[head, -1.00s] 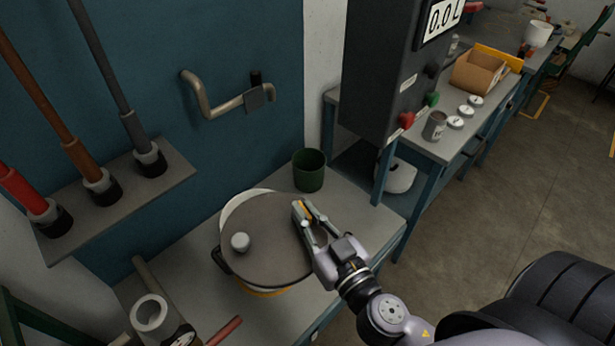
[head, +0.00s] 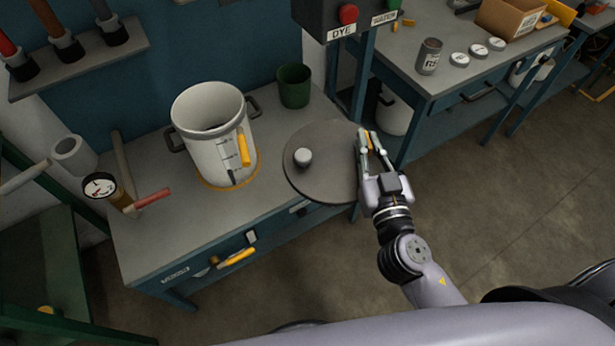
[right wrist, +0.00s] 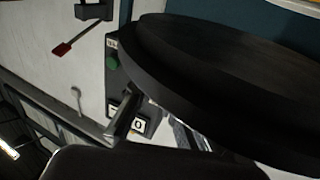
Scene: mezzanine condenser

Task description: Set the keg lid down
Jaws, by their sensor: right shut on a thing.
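The keg lid (head: 327,178) is a round dark grey disc with a pale round knob (head: 303,157). My right gripper (head: 366,147) is shut on the lid's right edge and holds it to the right of the keg, over the bench's front right part. I cannot tell how high it is above the bench. In the right wrist view the lid (right wrist: 220,75) fills the upper right as a dark disc. The white keg (head: 205,130) stands open on the bench, with a measuring scale and a yellow handle on its side. My left gripper is not in view.
A green cup (head: 294,88) stands at the back of the bench (head: 150,235). A pressure gauge (head: 100,186) and a red-handled valve are left of the keg. A second bench (head: 440,68) at the right holds a can and white discs. The bench's front left is clear.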

